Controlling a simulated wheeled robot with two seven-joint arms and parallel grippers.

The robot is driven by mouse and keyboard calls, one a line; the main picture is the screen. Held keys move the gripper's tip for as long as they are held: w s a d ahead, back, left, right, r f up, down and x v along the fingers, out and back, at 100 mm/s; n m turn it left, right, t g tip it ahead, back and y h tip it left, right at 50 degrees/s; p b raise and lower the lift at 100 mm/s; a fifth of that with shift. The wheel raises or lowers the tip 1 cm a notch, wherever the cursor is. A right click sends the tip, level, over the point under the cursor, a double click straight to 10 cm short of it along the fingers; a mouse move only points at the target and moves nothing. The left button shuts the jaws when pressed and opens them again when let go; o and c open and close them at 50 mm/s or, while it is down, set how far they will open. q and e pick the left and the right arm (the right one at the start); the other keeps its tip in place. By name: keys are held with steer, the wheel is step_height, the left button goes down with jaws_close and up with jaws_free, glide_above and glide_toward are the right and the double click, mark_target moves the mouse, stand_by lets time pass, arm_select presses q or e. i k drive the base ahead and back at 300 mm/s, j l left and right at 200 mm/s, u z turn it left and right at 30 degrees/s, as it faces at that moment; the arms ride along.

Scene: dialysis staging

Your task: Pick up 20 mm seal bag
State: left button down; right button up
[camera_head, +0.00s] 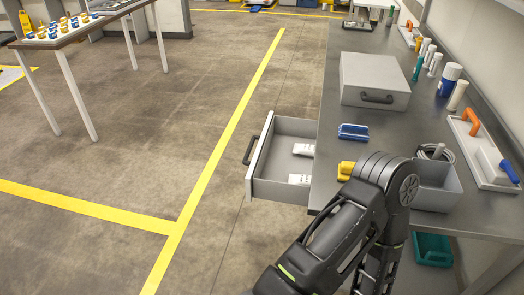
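Two small white bags lie in the open grey drawer (262,150) under the workbench. One bag (303,150) is toward the far side of the drawer, partly cut off by the bench edge. The other bag (299,180) is at the near side. Their print is too small to read, so I cannot tell which is the 20 mm seal bag. My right arm rises from the bottom in front of the bench and bends near its edge, right of the drawer. Neither of my grippers shows.
The workbench (345,125) carries a grey box with a handle (375,82), a blue holder (353,132), a yellow item (346,170), a grey bin (436,186) and several bottles. A green bin (433,249) sits beneath. Floor left of the drawer is clear.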

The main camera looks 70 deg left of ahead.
mark_target(308, 150)
steer(key=k+j+u, duration=0.1)
steer(key=u, duration=0.25)
steer(key=j+u, duration=0.9)
steer(key=j, duration=1.25)
steer(key=i+j+z, duration=0.8)
steer(key=j+z, duration=0.2)
